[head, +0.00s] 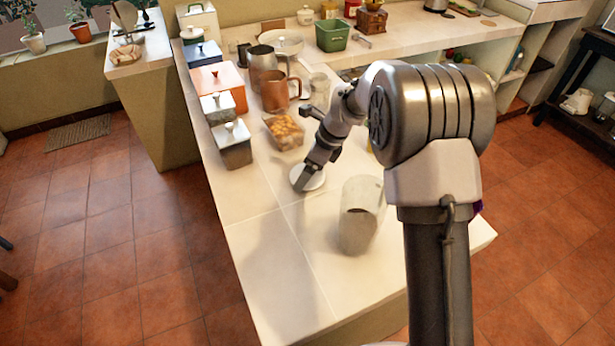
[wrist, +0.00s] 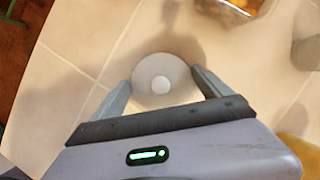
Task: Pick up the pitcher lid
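In the head view the lid (head: 309,178) shows partly behind my gripper (head: 307,180). I cannot tell how far the fingertips are above the lid. A translucent grey pitcher (head: 362,215) without a lid stands on the counter, to the right and nearer the camera.
A clear container of orange-brown food (head: 285,132) stands just behind the lid. Metal canisters (head: 232,145), a copper pitcher (head: 275,90) and a green bin (head: 332,35) stand farther back. The counter's (head: 265,265) near left part is clear.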

